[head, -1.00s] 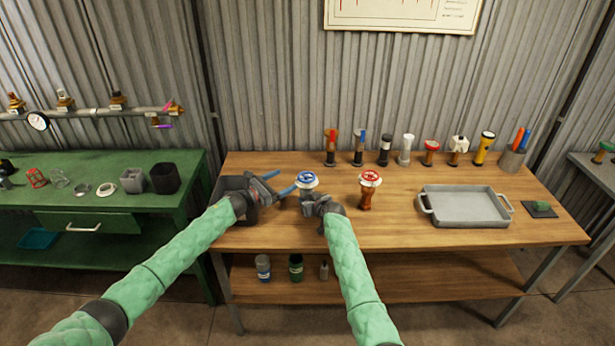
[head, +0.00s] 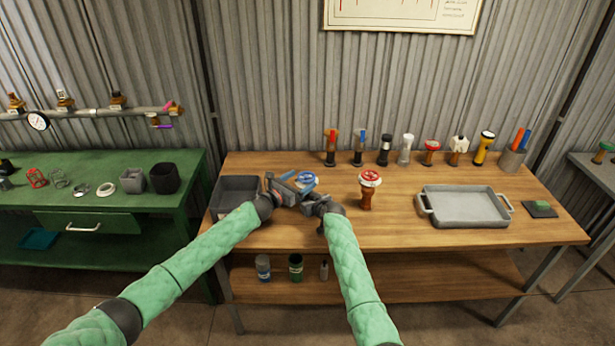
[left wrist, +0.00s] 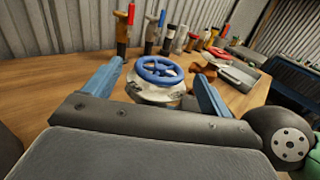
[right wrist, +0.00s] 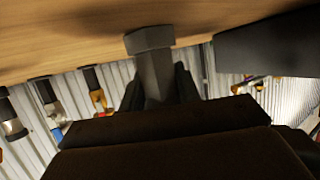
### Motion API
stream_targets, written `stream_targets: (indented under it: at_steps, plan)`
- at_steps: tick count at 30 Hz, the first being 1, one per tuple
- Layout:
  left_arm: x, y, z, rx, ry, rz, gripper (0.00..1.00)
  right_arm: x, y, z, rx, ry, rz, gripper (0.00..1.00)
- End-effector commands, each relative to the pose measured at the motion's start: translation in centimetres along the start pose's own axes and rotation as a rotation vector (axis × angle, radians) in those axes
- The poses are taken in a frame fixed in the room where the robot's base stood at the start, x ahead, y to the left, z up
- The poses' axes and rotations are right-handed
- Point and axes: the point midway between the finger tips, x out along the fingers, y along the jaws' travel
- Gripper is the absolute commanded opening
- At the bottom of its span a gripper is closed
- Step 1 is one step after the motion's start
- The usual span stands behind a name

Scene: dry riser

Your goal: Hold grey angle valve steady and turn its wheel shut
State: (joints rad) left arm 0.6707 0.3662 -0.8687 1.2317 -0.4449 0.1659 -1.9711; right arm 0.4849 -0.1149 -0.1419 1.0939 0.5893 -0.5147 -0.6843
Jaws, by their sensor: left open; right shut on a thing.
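The grey angle valve stands on the wooden bench, topped by a blue handwheel (head: 307,179) on a pale collar. My right gripper (head: 312,202) is shut on the valve's grey body (right wrist: 151,42), seen between its dark fingers in the right wrist view. My left gripper (head: 296,185) is open at the wheel. In the left wrist view its blue fingers stand apart, one on each side of the blue wheel (left wrist: 161,68), with no contact clearly visible. The arms partly hide the valve in the head view.
A red-wheeled brown valve (head: 369,183) stands just right of my right gripper. A dark grey bin (head: 222,203) lies left of my left gripper. A grey tray (head: 466,207) is farther right. Several valves and torches line the back of the bench.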

Motion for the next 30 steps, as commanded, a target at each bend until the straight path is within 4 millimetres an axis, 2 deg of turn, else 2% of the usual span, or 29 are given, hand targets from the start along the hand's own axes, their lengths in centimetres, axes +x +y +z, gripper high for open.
stream_targets:
  at_steps: [3, 9, 21, 22, 28, 30]
  plan:
    - [1.9, -0.1, 0.1, 0.001, -0.001, 0.000, 0.83, 0.0, 0.0, 0.0, 0.000, 0.000, 0.000, 0.00]
    - [3.8, 0.0, 0.0, 0.001, 0.000, 0.000, 0.83, 0.0, 0.0, 0.0, 0.000, 0.000, 0.000, 0.00]
    - [4.4, 0.0, 0.0, 0.001, 0.000, 0.000, 0.83, 0.0, 0.0, 0.0, 0.000, 0.000, 0.000, 0.00]
    - [4.4, 0.0, 0.0, 0.001, 0.000, 0.000, 0.81, 0.0, 0.0, 0.0, 0.000, 0.000, 0.000, 0.00]
    - [4.4, 0.0, 0.0, 0.001, 0.000, 0.000, 0.42, 0.0, 0.0, 0.0, 0.000, 0.000, 0.000, 0.00]
    - [4.4, 0.0, 0.0, 0.001, 0.000, 0.000, 0.38, 0.0, 0.0, 0.0, 0.000, 0.000, 0.000, 0.00]
